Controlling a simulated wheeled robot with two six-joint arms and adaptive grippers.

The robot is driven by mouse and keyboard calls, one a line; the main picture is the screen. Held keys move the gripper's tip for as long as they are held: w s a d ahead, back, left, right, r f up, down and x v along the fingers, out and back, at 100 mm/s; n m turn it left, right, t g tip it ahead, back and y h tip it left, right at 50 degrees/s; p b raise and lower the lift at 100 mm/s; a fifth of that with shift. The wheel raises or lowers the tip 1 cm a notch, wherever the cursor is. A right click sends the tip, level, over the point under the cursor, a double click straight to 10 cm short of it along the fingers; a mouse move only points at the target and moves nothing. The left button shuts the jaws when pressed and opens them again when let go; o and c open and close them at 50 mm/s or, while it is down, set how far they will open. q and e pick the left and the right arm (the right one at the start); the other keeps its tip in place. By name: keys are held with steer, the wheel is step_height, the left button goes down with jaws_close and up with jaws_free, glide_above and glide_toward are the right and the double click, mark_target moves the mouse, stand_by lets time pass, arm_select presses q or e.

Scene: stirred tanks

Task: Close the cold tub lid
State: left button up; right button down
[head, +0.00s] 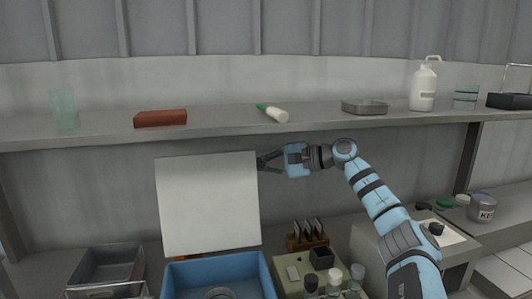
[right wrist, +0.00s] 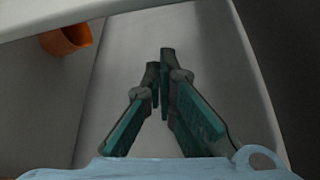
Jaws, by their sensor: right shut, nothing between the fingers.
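The cold tub (head: 215,277) is a blue open box at the bottom of the head view. Its pale flat lid (head: 208,203) stands raised, nearly upright, at the tub's back. A round grey thing (head: 218,293) shows inside the tub. My right gripper (head: 262,163) is at the lid's upper right edge, with its fingers pointing left. I cannot tell whether the tips touch the lid or reach behind it. In the right wrist view the fingers (right wrist: 160,72) are together and empty. My left gripper is out of view.
A grey shelf (head: 300,123) runs above, holding a red-brown block (head: 160,118), a green-capped bottle (head: 272,112) and a white jug (head: 423,86). Right of the tub are a rack (head: 307,240) and several bottles. A grey tray (head: 105,268) stands left. An orange thing (right wrist: 68,40) shows in the wrist view.

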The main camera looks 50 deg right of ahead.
mark_target(236, 167)
steer(key=a, duration=0.1)
steer(key=w+a, duration=0.1)
steer(key=a, duration=0.1)
steer(key=w+a+b, duration=0.1)
steer(key=shift+a+r, duration=0.15)
steer(key=shift+a, duration=0.2)
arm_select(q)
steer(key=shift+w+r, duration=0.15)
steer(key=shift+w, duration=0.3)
arm_select(e)
steer(key=shift+w, duration=0.3)
